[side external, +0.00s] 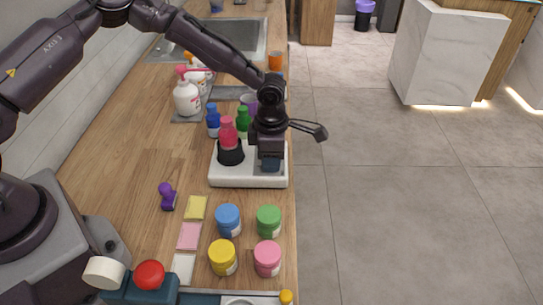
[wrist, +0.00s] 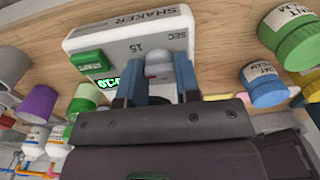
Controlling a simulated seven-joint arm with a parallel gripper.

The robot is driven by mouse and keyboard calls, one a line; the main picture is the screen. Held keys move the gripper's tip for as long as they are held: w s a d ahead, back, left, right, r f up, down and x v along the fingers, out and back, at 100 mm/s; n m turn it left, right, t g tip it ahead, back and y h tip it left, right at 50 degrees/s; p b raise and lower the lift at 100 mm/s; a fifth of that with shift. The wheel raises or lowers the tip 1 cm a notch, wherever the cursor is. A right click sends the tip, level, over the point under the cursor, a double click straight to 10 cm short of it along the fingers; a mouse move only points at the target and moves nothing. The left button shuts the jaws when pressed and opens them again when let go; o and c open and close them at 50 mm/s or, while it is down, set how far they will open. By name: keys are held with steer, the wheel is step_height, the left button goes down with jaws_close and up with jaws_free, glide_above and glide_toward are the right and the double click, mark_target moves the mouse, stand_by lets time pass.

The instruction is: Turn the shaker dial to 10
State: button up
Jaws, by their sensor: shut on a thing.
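The white shaker (side external: 240,182) sits on the wooden counter near its right edge in the side view. A pink bottle (side external: 228,134) stands in the black holder (side external: 230,153) on its left part. My gripper (side external: 271,164) points down over the right part of the shaker and hides the dial there. In the wrist view the shaker (wrist: 110,38) shows its label, a green start button (wrist: 88,60) and a lit green display, partly covered. The grey dial (wrist: 158,66) is between my gripper's blue fingers, with "15" and "SEC" printed near it. The dial's exact setting is unclear.
Blue (side external: 228,219), green (side external: 268,220), yellow (side external: 222,257) and pink (side external: 267,258) jars stand in front of the shaker. Small blue (side external: 213,121) and green (side external: 243,122) bottles stand behind it. A purple object (side external: 167,196) is at left. Counter left of the shaker is clear.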

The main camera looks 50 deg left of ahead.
steer(key=shift+s, duration=0.1)
steer(key=o, duration=0.9)
step_height(320, 180, up, 13)
steer(key=shift+f, duration=0.1)
